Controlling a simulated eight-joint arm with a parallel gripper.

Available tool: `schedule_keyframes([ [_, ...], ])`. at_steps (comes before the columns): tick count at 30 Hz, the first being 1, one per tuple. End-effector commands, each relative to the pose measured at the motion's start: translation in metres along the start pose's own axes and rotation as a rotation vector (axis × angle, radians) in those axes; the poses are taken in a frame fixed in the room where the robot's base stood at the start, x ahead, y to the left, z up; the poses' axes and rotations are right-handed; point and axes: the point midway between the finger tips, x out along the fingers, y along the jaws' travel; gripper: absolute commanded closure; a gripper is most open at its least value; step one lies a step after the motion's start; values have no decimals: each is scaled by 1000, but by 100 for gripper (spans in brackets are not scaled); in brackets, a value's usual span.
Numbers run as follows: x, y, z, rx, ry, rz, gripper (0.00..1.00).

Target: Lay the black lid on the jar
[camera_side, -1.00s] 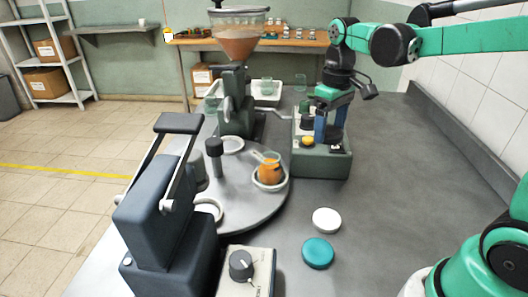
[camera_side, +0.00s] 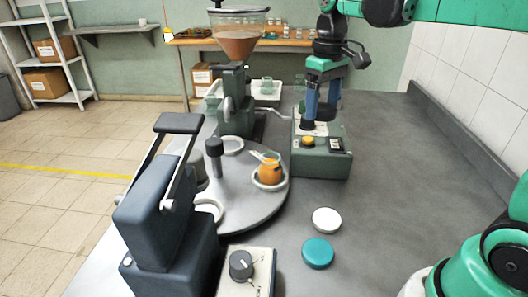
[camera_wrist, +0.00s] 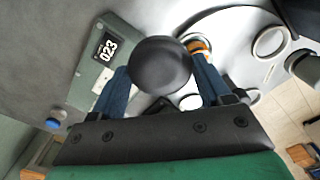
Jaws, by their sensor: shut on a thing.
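My gripper (camera_side: 318,118) has blue fingers and is shut on the black lid (camera_side: 307,126), above the green box. In the wrist view the round black lid (camera_wrist: 160,65) fills the space between the fingertips (camera_wrist: 163,80). The jar (camera_side: 269,172), with orange contents, stands in a pale ring on the round grey turntable (camera_side: 250,213), left of and nearer than my gripper. In the wrist view the jar (camera_wrist: 199,46) is partly hidden behind the right finger.
A white lid (camera_side: 326,220) and a teal lid (camera_side: 318,253) lie on the grey table. A dark post (camera_side: 214,160) and a lever press (camera_side: 170,220) stand left of the jar. The right tabletop is clear.

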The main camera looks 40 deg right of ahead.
Motion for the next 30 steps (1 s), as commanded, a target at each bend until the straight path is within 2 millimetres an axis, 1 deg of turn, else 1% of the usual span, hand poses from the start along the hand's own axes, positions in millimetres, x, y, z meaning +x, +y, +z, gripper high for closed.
schedule_keyframes([
  [1,4,-8,-11,-7,0,0,78],
  [3,12,-21,-27,-8,0,0,78],
  [6,23,-39,-46,-7,0,0,78],
  [10,34,-57,-62,-4,0,0,78],
  [12,38,-63,-66,-3,1,1,78],
  [15,43,-65,-68,-1,1,1,78],
  [17,47,-65,-68,0,1,0,78],
  [30,87,-64,-68,-1,1,0,78],
])
